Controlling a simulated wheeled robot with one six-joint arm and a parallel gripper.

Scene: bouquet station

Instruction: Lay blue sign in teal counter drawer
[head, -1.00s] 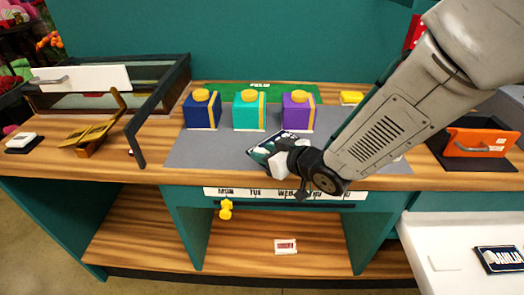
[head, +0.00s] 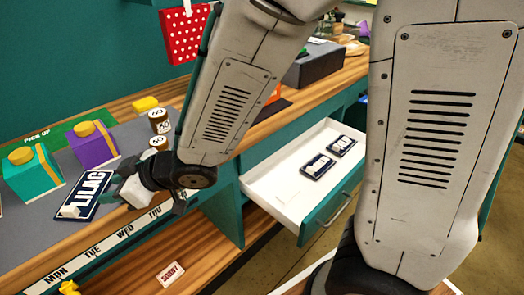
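The blue sign (head: 77,203), a dark navy plate with white "LILAC" lettering, is at the front of the grey mat in the head view. My gripper (head: 110,184) is at its right end. The fingers are small and partly hidden by the wrist, so I cannot tell whether they are closed on the sign or whether the sign is lifted. The teal counter drawer (head: 275,203) is pulled out at the right, with a white interior, teal front and bar handle. Two navy signs (head: 318,166) (head: 342,145) lie inside it, towards the back.
A teal box (head: 33,178) and a purple box (head: 93,148) with yellow tops stand behind the sign. Round "60" pieces (head: 158,122) and a yellow block (head: 145,104) are farther back. A "SORRY" card (head: 170,274) lies on the lower shelf. The drawer's near part is clear.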

